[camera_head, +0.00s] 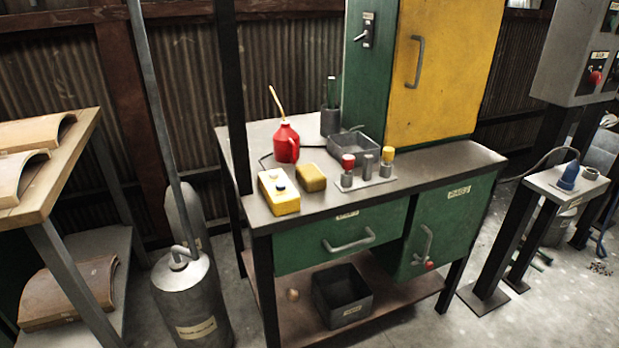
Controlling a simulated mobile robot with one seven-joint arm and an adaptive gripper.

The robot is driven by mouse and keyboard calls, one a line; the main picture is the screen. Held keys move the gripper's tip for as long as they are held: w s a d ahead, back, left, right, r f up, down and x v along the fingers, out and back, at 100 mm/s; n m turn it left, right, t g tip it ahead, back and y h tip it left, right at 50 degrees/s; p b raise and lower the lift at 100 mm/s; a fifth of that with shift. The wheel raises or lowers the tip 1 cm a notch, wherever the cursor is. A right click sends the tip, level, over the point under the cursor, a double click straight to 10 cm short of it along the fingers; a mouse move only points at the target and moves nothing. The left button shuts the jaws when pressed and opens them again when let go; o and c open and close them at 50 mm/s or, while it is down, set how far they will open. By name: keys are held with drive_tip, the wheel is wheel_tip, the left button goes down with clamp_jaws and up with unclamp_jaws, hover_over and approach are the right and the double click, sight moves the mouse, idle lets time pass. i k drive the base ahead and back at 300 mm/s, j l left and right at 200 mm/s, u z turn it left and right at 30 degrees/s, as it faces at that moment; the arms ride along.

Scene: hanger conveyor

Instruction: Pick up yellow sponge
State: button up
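A plain yellow block that looks like the yellow sponge (312,178) lies on the grey top of the green workbench (430,169). A yellow box (284,204) with small knobs on top sits just left of it, near the bench's front left corner. The sponge's top and front show clearly, and nothing covers it. My gripper is not in view.
A red oil can (286,143) with a thin spout stands behind the sponge. A grey open tray (354,149) and a plate of small cylinders with red and yellow caps (366,181) are to the right. A dark post (233,110) rises at the bench's left. A grey tank (185,300) stands on the floor.

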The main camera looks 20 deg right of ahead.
sight(310, 177)
drive_tip(key=i+l, duration=0.1)
drive_tip(key=l, duration=0.4)
drive_tip(key=i+l, duration=0.1)
drive_tip(key=l, duration=0.35)
drive_tip(key=i+l, duration=0.1)
drive_tip(key=l, duration=0.4)
drive_tip(key=i, duration=0.5)
